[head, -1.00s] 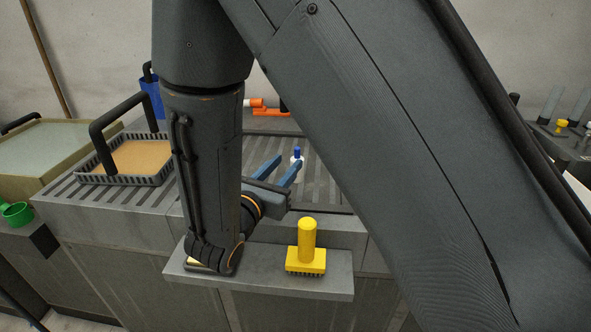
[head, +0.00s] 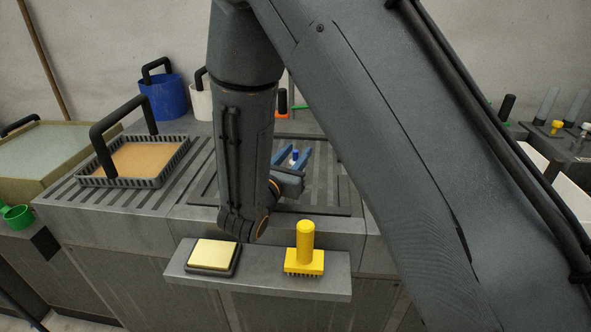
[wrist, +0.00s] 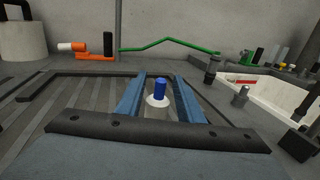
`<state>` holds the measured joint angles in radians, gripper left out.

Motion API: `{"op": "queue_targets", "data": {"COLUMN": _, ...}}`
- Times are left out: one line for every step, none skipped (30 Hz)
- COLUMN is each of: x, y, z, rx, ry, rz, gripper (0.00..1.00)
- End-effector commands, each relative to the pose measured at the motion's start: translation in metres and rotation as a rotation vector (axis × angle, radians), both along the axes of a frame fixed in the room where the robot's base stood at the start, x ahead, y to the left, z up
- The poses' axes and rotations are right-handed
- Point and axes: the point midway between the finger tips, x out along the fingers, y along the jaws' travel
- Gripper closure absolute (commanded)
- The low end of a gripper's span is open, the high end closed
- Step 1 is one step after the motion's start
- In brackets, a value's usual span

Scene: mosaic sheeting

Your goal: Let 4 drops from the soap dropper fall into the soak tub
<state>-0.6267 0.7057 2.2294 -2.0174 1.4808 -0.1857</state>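A small white bottle with a blue top, apparently the soap dropper, shows in the wrist view (wrist: 159,92) and in the head view (head: 295,155). It stands upright on the ribbed counter. My gripper (head: 294,154) is open, with its two blue fingers reaching to either side of the bottle. In the wrist view my gripper (wrist: 158,95) has the bottle between its fingers, with a gap visible at least on the right. The bottle's lower part is hidden. I cannot tell which container is the soak tub; a white-walled basin (wrist: 265,95) lies at the right.
A handled tray (head: 165,172) sits on the left counter. A blue bucket (head: 166,98) and a white bucket (head: 201,100) stand behind. An orange tool (wrist: 92,56) and a green bar (wrist: 170,42) lie beyond the dropper. A yellow brush (head: 304,262) and a pad (head: 213,254) occupy the front shelf.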

Motion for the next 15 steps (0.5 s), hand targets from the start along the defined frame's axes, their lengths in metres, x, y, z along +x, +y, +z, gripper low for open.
{"op": "queue_targets", "data": {"x": -0.0002, "y": 0.0001, "z": -0.0001, "rx": 0.000, "ry": 0.000, "rz": 0.000, "gripper": 0.66}}
{"op": "queue_targets", "data": {"x": -0.0002, "y": 0.0001, "z": -0.0001, "rx": 0.000, "ry": 0.000, "rz": 0.000, "gripper": 0.68}}
{"op": "queue_targets", "data": {"x": -0.0002, "y": 0.0001, "z": -0.0001, "rx": 0.000, "ry": 0.000, "rz": 0.000, "gripper": 0.75}}
{"op": "queue_targets", "data": {"x": -0.0003, "y": 0.0001, "z": -0.0002, "rx": 0.000, "ry": 0.000, "rz": 0.000, "gripper": 0.80}}
{"op": "queue_targets", "data": {"x": -0.0003, "y": 0.0001, "z": -0.0001, "rx": 0.000, "ry": 0.000, "rz": 0.000, "gripper": 0.85}}
{"op": "queue_targets", "data": {"x": -0.0003, "y": 0.0001, "z": -0.0001, "rx": 0.000, "ry": 0.000, "rz": 0.000, "gripper": 0.92}}
{"op": "queue_targets", "data": {"x": -0.0003, "y": 0.0001, "z": -0.0002, "rx": 0.000, "ry": 0.000, "rz": 0.000, "gripper": 0.97}}
{"op": "queue_targets", "data": {"x": -0.0004, "y": 0.0002, "z": -0.0001, "rx": 0.000, "ry": 0.000, "rz": 0.000, "gripper": 1.00}}
{"op": "queue_targets", "data": {"x": -0.0004, "y": 0.0002, "z": -0.0001, "rx": 0.000, "ry": 0.000, "rz": 0.000, "gripper": 1.00}}
{"op": "queue_targets", "data": {"x": -0.0004, "y": 0.0002, "z": -0.0001, "rx": 0.000, "ry": 0.000, "rz": 0.000, "gripper": 1.00}}
{"op": "queue_targets", "data": {"x": -0.0004, "y": 0.0002, "z": 0.0000, "rx": 0.000, "ry": 0.000, "rz": 0.000, "gripper": 1.00}}
{"op": "queue_targets", "data": {"x": -0.0004, "y": 0.0002, "z": 0.0000, "rx": 0.000, "ry": 0.000, "rz": 0.000, "gripper": 1.00}}
{"op": "queue_targets", "data": {"x": -0.0004, "y": 0.0002, "z": 0.0000, "rx": 0.000, "ry": 0.000, "rz": 0.000, "gripper": 1.00}}
{"op": "queue_targets", "data": {"x": -0.0004, "y": 0.0002, "z": 0.0000, "rx": 0.000, "ry": 0.000, "rz": 0.000, "gripper": 1.00}}
{"op": "queue_targets", "data": {"x": -0.0004, "y": 0.0002, "z": 0.0000, "rx": 0.000, "ry": 0.000, "rz": 0.000, "gripper": 1.00}}
